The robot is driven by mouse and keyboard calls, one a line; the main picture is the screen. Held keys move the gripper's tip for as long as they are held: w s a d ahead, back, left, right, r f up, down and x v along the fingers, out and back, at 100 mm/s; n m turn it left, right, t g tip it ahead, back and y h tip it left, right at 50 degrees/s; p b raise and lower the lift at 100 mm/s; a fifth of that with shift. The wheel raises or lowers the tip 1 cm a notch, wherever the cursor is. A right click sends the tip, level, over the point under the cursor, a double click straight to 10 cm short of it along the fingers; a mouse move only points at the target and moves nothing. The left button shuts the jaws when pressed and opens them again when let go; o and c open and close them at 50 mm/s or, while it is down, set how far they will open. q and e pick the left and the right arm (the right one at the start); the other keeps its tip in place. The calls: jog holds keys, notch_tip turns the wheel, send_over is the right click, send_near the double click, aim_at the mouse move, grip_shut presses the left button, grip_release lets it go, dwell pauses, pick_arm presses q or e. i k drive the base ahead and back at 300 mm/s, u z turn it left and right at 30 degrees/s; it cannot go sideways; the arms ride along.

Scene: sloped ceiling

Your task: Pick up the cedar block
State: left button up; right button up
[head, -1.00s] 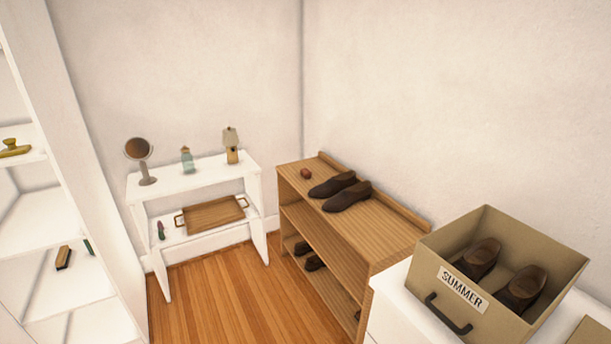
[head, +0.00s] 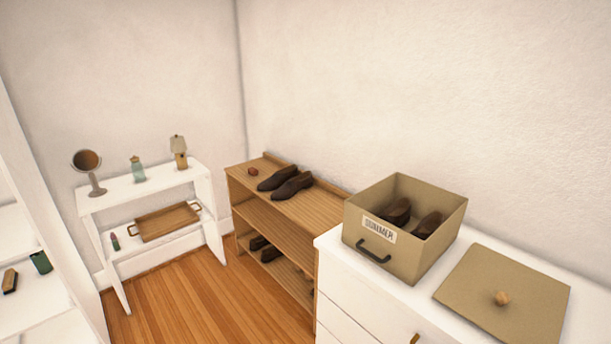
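No thing in view is clearly a cedar block. A small reddish-brown piece (head: 252,171) lies on top of the wooden shoe rack (head: 330,203), left of a pair of dark brown shoes (head: 292,186). It is too small to tell whether it is the cedar block. Neither of my grippers shows in the head view.
A white dresser (head: 345,296) at the right bears an open box (head: 405,258) labelled SUMMER with shoes inside, and a flat lid (head: 470,283) with a round knob. A white vanity (head: 120,193) stands back left, white shelves (head: 45,295) at far left. Wooden floor (head: 200,300) is clear between.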

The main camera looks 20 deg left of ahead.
aim_at(253, 171)
jog(key=u, duration=0.45)
jog(key=i, duration=0.4)
jog(key=u, duration=0.4)
